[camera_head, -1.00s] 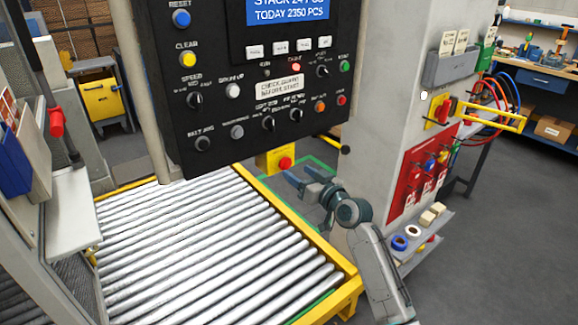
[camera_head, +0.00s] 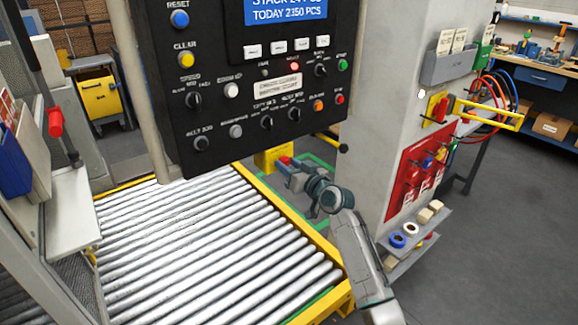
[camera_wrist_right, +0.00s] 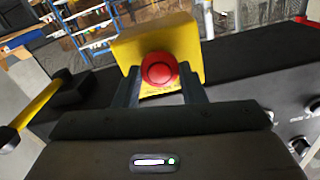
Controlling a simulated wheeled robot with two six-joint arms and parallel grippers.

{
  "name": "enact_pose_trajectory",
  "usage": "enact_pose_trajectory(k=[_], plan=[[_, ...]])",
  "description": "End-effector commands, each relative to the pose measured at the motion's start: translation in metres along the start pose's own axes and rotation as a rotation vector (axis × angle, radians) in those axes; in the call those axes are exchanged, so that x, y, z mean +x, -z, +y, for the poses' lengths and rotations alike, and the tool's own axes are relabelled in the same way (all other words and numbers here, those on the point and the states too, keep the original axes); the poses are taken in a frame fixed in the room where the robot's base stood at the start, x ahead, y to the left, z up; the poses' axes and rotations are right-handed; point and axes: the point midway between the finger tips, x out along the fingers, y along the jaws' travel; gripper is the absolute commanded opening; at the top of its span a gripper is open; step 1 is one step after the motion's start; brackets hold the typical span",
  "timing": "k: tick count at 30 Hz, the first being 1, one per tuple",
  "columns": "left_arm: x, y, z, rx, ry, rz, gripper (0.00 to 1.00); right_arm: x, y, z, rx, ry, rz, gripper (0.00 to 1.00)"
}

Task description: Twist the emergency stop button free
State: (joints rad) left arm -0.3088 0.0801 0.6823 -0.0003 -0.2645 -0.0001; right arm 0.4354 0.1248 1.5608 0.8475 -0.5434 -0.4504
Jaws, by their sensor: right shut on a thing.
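The emergency stop button (camera_wrist_right: 159,69) is a round red knob on a yellow box (camera_wrist_right: 184,45), seen in the right wrist view. In the head view the yellow box (camera_head: 268,160) hangs below the black control panel, and the red button (camera_head: 285,161) shows only partly behind my gripper. My right gripper (camera_wrist_right: 160,84) has one finger on each side of the red button and is shut on it. It also shows in the head view (camera_head: 287,167), reaching to the box from the lower right. My left gripper is not in view.
The black control panel (camera_head: 215,145) with knobs and buttons hangs just above the box. A roller conveyor (camera_head: 200,240) with yellow rails lies below. A grey pillar (camera_head: 385,110) stands to the right, with a red lockout board (camera_head: 408,185) and a small shelf.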

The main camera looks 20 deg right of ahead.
Motion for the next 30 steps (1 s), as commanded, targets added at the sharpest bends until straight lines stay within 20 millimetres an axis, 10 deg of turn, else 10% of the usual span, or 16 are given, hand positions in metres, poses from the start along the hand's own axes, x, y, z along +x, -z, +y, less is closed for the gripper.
enact_pose_trajectory(k=[30], plan=[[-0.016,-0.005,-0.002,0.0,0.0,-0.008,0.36,0.0,0.0,0.001,0.488,0.0,-0.001,0.14]])
